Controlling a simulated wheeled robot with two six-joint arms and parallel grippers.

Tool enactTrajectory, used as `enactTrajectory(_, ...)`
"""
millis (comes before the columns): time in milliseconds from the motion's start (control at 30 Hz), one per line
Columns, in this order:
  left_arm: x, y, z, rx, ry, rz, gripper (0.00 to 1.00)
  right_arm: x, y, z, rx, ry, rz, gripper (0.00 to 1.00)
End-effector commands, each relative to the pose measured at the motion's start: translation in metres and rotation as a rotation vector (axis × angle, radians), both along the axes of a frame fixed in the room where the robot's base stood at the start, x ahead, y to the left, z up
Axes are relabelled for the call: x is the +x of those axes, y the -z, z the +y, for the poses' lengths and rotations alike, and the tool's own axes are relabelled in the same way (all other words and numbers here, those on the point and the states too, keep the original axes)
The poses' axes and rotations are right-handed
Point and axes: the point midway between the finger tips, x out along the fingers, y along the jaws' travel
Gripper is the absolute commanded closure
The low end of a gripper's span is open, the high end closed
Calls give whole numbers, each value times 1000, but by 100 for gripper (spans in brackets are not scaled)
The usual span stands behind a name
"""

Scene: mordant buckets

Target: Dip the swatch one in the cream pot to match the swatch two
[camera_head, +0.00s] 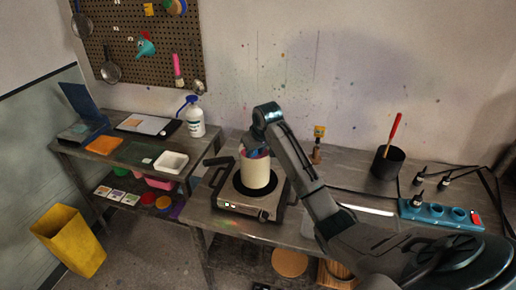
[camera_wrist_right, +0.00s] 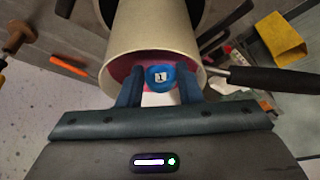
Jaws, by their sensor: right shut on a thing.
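The cream pot (camera_head: 256,176) stands upright on a hot plate (camera_head: 237,207), and pink shows inside its rim in the right wrist view (camera_wrist_right: 150,38). My right gripper (camera_head: 254,150) is at the pot's mouth, pointing down. It is shut on a blue holder (camera_wrist_right: 160,77) with a label reading 1, which I take as the top of swatch one. A white patch shows just below the holder; I cannot tell whether it is cloth. How deep the swatch hangs is hidden. I cannot pick out swatch two for sure. My left gripper is not in view.
A spray bottle (camera_head: 195,118), white tray (camera_head: 171,162) and orange sheet (camera_head: 103,145) are on the left bench. A dark cup (camera_head: 387,163) with a red-handled tool and a blue power strip (camera_head: 440,214) are at right. A yellow bin (camera_head: 70,240) stands on the floor.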

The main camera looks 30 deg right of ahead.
Motion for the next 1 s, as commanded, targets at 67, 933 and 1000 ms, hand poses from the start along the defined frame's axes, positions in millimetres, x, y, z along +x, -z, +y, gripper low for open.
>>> enactTrajectory(67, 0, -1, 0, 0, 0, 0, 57, 0, 0, 0, -1, 0, 0, 86)
enactTrajectory(933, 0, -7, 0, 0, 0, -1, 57, 0, 0, -2, 1, 0, 0, 86)
enactTrajectory(1000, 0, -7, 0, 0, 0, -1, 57, 0, 0, 0, 0, 0, 0, 86)
